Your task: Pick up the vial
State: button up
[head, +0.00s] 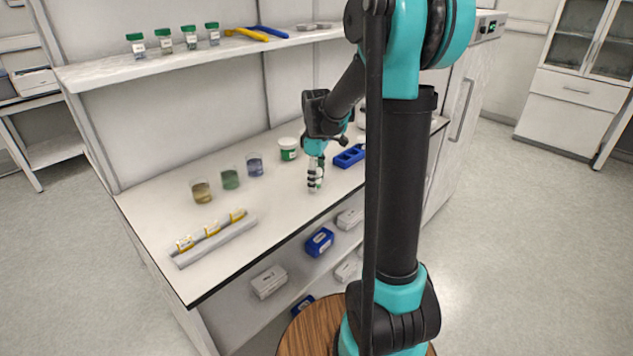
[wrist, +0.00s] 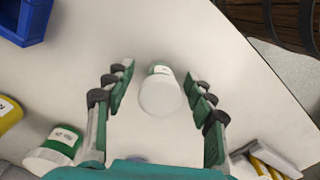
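A small vial (wrist: 160,94) with a pale round top and a green-marked label stands on the white counter, seen from above in the wrist view. My gripper (wrist: 158,82) is open, with one finger on each side of the vial and a visible gap on both sides. In the head view my gripper (head: 315,183) points down at the counter near its front edge. The fingers mostly hide the vial there. Several other vials with green caps (head: 164,41) stand on the upper shelf.
A green-and-white tub (head: 288,149) and a blue rack (head: 349,157) stand near my gripper. Beakers of yellow (head: 201,191), green (head: 229,178) and blue (head: 254,165) liquid stand to the left. A grey holder (head: 215,242) with yellow-labelled items lies at front left. The counter's front middle is clear.

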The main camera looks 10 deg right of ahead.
jog(key=c, duration=0.9)
jog(key=shift+r, duration=0.1)
